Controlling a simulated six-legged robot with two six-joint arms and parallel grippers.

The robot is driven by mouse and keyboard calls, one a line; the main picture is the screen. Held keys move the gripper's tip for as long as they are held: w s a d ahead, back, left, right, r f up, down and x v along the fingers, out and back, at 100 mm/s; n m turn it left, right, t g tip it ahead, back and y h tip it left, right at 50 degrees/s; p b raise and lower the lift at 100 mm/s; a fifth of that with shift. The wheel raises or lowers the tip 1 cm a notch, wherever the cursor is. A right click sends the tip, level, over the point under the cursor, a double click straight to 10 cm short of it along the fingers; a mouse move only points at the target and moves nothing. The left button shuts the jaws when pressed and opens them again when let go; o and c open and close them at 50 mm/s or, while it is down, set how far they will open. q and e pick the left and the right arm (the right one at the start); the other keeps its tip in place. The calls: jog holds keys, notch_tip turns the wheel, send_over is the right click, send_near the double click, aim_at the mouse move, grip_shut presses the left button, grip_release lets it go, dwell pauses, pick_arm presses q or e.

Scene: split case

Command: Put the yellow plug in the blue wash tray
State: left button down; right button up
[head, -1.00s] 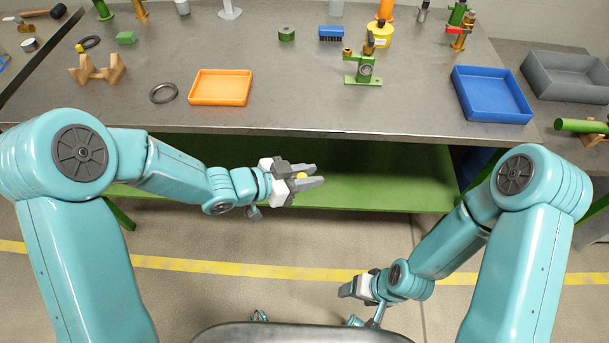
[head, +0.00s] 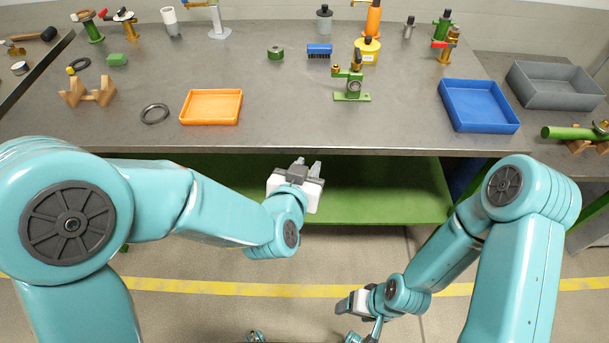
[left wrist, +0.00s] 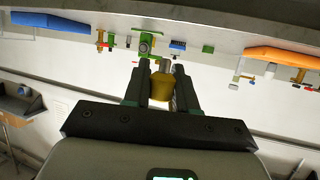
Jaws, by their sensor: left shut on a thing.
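The blue wash tray (head: 479,106) sits empty at the right end of the workbench in the head view. My left gripper (head: 307,164) is in front of the bench's front edge, left of the tray. In the left wrist view its fingers (left wrist: 165,85) are shut on the yellow plug (left wrist: 162,94), which has a grey metal end. The plug is hidden in the head view. My right gripper (head: 350,303) is low at the front, away from the bench; its finger opening is too small to tell.
An orange tray (head: 211,107) lies on the bench's left half. A green valve fitting (head: 352,86) stands between the two trays. A grey tray (head: 555,86) is on a surface further right. The bench front has clear room between the orange tray and the green fitting.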

pick_arm(q)
jog(key=shift+w+d+r+n+t+y, duration=0.15)
jog(key=shift+r+n+y, duration=0.4)
jog(key=shift+n+y, duration=0.3)
jog(key=shift+w+d+r+n+t+y, duration=0.15)
jog(key=shift+r+n+y, duration=0.45)
jog(key=shift+y, duration=0.35)
jog(key=s+a+f+m+g+h, duration=0.1)
jog(key=a+f+m+g+h, duration=0.1)
jog(key=f+m+g+h, duration=0.2)
jog(key=s+a+f+m+g+h, duration=0.2)
jog(key=f+m+g+h, duration=0.3)
jog(key=m, duration=0.8)
jog(key=shift+a+f+g+h, duration=0.25)
jog(key=shift+g+h, duration=1.55)
jog(key=shift+h, duration=0.4)
jog(key=w+r+n+t+y, duration=0.3)
jog(key=w+r+n+t, duration=0.4)
jog(key=r, duration=0.4)
jog(key=a+f+n+t+y, duration=0.2)
jog(key=a+f+n+y, duration=0.1)
jog(key=a+n+y, duration=0.2)
jog(key=a+f+n+t+y, duration=0.3)
jog(key=a+n+y, duration=0.2)
jog(key=a, duration=0.5)
jog(key=shift+s+f+t+y, duration=0.25)
jog(key=shift+s+t+y, duration=0.05)
jog(key=shift+s, duration=0.05)
